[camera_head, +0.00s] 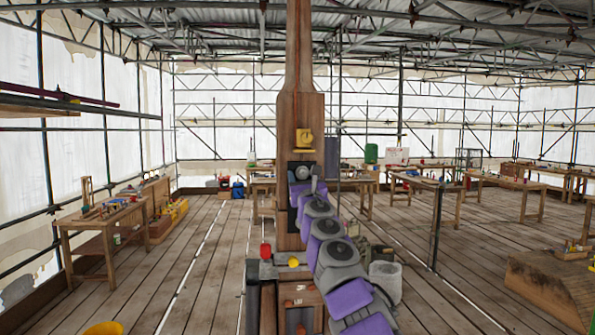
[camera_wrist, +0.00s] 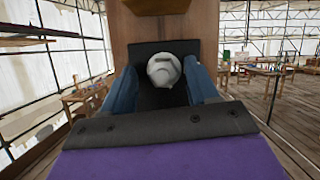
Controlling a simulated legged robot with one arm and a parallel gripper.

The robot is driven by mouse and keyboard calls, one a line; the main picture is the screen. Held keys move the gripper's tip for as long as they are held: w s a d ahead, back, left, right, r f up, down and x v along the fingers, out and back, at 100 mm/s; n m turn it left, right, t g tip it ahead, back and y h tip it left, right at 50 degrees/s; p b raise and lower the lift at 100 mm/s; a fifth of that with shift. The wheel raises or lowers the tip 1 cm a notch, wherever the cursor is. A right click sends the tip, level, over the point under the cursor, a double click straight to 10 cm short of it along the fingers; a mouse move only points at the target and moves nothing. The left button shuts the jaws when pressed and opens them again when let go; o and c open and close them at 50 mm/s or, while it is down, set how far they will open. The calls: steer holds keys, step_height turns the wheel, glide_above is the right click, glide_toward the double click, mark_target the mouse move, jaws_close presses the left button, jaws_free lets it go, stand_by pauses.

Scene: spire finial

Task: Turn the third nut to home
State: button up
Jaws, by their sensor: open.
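A pale grey, rounded nut (camera_wrist: 165,70) sits against a dark plate (camera_wrist: 150,52) on the wooden spire post (camera_wrist: 120,33). In the head view the nut (camera_head: 302,173) shows on the post's dark plate, just above my arm's end. My gripper (camera_wrist: 162,82) is open, with one blue finger on each side of the nut. I cannot tell whether the fingers touch it. The nut's lower part and the finger ends are partly hidden. No mark shows me which nut this is in order.
A yellow block (camera_head: 304,139) is fixed to the post above the nut. A ledge with a red item (camera_head: 265,250) and a small yellow item (camera_head: 293,262) lies below. Workbenches stand at left and right. The plank floor at left is mostly clear.

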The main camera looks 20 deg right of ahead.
steer(key=shift+d, duration=0.4)
steer(key=shift+a, duration=0.15)
steer(key=c, duration=1)
